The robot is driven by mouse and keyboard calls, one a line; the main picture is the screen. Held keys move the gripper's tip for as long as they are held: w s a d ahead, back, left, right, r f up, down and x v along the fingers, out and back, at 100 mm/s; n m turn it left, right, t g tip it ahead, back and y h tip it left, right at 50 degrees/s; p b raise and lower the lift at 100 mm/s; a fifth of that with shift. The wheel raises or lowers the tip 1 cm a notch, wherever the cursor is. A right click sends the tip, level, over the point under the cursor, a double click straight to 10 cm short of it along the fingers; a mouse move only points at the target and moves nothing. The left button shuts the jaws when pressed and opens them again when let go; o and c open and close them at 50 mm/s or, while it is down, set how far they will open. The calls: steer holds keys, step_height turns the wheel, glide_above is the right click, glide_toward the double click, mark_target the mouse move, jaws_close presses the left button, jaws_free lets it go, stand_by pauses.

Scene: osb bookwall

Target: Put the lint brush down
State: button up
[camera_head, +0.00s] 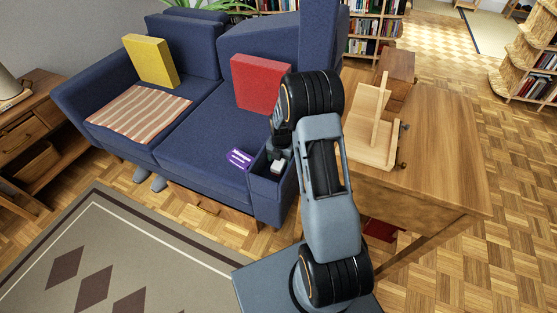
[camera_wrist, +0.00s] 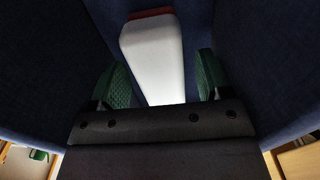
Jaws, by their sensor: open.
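The lint brush (camera_wrist: 152,52) is a white, long-shaped thing with a reddish-brown end at the top of the wrist view. It lies between the two green finger pads of my gripper (camera_wrist: 162,82), with a gap on each side. My gripper is open around it. In the head view, the brush shows as a small white piece (camera_head: 277,166) down at the blue sofa's open armrest compartment (camera_head: 268,187). My arm hides part of the compartment and most of the gripper. Dark blue walls rise on both sides in the wrist view.
A purple box (camera_head: 239,159) lies on the blue sofa (camera_head: 200,143) seat, left of the compartment. A red cushion (camera_head: 260,84) and a yellow cushion (camera_head: 150,61) lean on the backrest. A wooden desk (camera_head: 430,150) stands close on the right, with a wooden stand (camera_head: 377,145) on it.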

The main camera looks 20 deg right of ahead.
step_height(320, 180, up, 12)
steer(key=p, duration=0.3)
stand_by(0.5)
steer(key=s+a+r+m+t+p, duration=0.1)
steer(key=s+a+r+m+p, duration=0.2)
steer(key=r, duration=0.5)
steer(key=s+a+r+m+p, duration=0.1)
steer(key=s+r+m+p, duration=0.1)
steer(key=r+m+p, duration=0.55)
steer(key=s+a+r+m+t+p, duration=0.1)
steer(key=s+a+r+m+p, duration=0.15)
steer(key=r, duration=0.65)
steer(key=s+a+r+m+t+p, duration=0.1)
steer(key=s+a+r+m+p, duration=0.2)
steer(key=s+r+m+p, duration=0.7)
step_height(320, 180, up, 6)
steer(key=s+m, duration=0.2)
steer(key=m, duration=0.1)
steer(key=shift+s+f+m+t+p, duration=0.15)
steer(key=shift+s+m+t+p, duration=0.15)
steer(key=shift+p, duration=0.05)
steer(key=shift+a, duration=0.1)
steer(key=shift+c, duration=0.2)
